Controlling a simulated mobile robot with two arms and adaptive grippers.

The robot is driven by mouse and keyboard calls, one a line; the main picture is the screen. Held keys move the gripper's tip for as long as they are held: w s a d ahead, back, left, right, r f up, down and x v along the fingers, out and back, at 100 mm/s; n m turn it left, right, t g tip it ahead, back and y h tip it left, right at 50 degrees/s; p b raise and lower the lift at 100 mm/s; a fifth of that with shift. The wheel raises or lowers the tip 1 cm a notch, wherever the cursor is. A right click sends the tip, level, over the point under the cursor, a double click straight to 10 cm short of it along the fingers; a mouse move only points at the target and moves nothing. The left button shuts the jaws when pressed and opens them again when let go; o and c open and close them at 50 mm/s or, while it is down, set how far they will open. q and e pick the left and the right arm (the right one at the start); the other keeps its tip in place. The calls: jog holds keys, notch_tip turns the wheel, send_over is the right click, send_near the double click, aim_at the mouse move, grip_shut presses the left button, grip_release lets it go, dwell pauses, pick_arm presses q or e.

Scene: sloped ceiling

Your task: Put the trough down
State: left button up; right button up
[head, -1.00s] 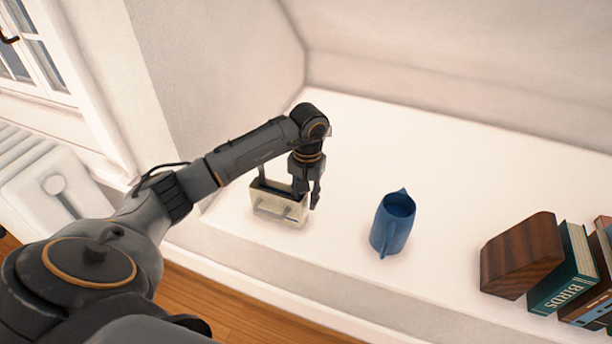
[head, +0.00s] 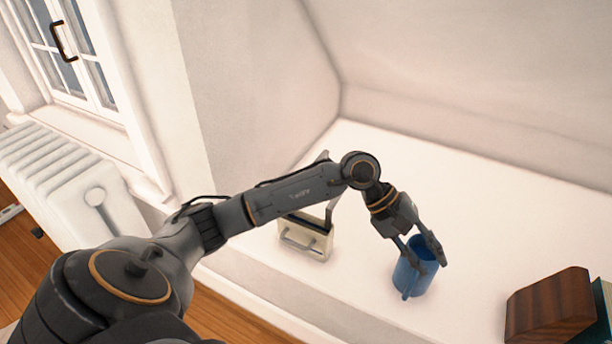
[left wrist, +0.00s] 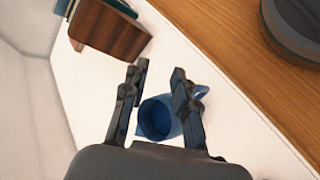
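The trough, a cream box with a bar handle on its front (head: 304,242), rests upright on the white ledge (head: 480,200). My forearm covers part of its top. My left gripper (head: 424,255) is away from it, to its right, at a blue jug (head: 412,280). Its two fingers are apart, pointing down at the jug's upper part. In the left wrist view, the open fingers (left wrist: 160,75) show on either side of the jug (left wrist: 158,118), whose handle points right. I cannot tell whether they touch it. My right gripper is not in view.
A brown wooden block (head: 550,305) and a green book (head: 603,300) stand at the right end. The ledge's front edge drops to a wooden floor (head: 262,312). A white radiator (head: 70,185) is at the left. The ledge behind the jug is clear.

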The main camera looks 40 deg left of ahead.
pick_arm(q)
jog(key=s+d+r+n+t+h, duration=0.2)
jog(key=d+r+n+t+h, duration=0.1)
jog(key=d+r+n+h, duration=0.5)
notch_tip(320, 180, up, 7)
jog(key=w+a+n+t, duration=0.3)
jog(key=n+t, duration=0.6)
jog(key=n, duration=0.4)
jog(key=a+f+n+t+y, duration=0.35)
jog(key=a+n+y, duration=0.35)
jog(key=n, duration=0.5)
jog(key=a+f+n+t+y, duration=0.2)
jog(key=a+f+n+y, duration=0.25)
jog(key=n+y, duration=0.55)
jog(key=s+a+f+n+g+y, duration=0.1)
jog(key=s+a+f+n+g, duration=0.2)
jog(key=f+n, duration=0.3)
jog(key=s+a+f+n+g+y, duration=0.1)
jog(key=s+a+f+n+g, duration=0.15)
jog(key=f+n, duration=0.3)
jog(key=s+f+n+g, duration=0.4)
jog(key=s+f+g, duration=0.1)
jog(key=s, duration=0.5)
jog(key=s+d+f+n+g+h, duration=0.1)
jog(key=s+f+n+g, duration=0.3)
jog(key=s, duration=0.5)
jog(key=shift+s+d+f+n+g, duration=0.3)
jog(key=shift+s+f+n+g, duration=0.15)
jog(key=shift+f, duration=0.15)
